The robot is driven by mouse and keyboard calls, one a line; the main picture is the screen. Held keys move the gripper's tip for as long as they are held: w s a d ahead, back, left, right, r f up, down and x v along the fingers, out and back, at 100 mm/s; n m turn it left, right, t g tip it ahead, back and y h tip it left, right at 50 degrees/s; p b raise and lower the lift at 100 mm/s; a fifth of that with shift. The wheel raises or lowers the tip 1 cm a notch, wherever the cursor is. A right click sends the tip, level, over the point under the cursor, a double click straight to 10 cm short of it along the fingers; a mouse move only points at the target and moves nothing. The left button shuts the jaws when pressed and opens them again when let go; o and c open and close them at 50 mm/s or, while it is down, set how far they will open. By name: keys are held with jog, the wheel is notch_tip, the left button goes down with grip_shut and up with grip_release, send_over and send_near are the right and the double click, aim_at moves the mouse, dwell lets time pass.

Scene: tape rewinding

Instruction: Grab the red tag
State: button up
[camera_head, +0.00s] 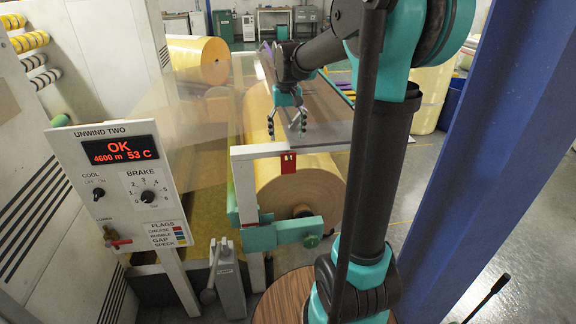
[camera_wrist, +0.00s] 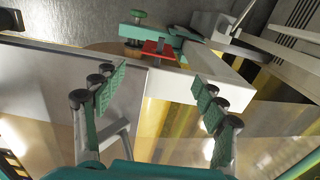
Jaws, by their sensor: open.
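The red tag (camera_head: 288,163) hangs on the front face of a white crossbar (camera_head: 258,150), above the end of a large yellow roll (camera_head: 300,185). In the wrist view the red tag (camera_wrist: 157,47) shows beyond the crossbar's edge, at upper centre. My gripper (camera_head: 287,130) is above and slightly behind the crossbar, apart from the tag. In the wrist view my gripper (camera_wrist: 155,88) has its two green-padded fingers spread wide with nothing between them. The tag lies farther out than the fingertips, roughly between them in the picture.
A grey panel (camera_head: 325,137) extends right from the crossbar. A blue column (camera_head: 500,150) rises at right.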

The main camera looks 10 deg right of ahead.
aim_at(287, 154)
notch_tip(287, 154, down, 7)
jog(key=shift+f, duration=0.1)
jog(key=shift+s+d+f, duration=0.1)
jog(key=shift+f, duration=1.35)
jog(key=shift+s+d+f, duration=0.1)
jog(key=shift+f, duration=1.3)
jog(key=c, duration=1)
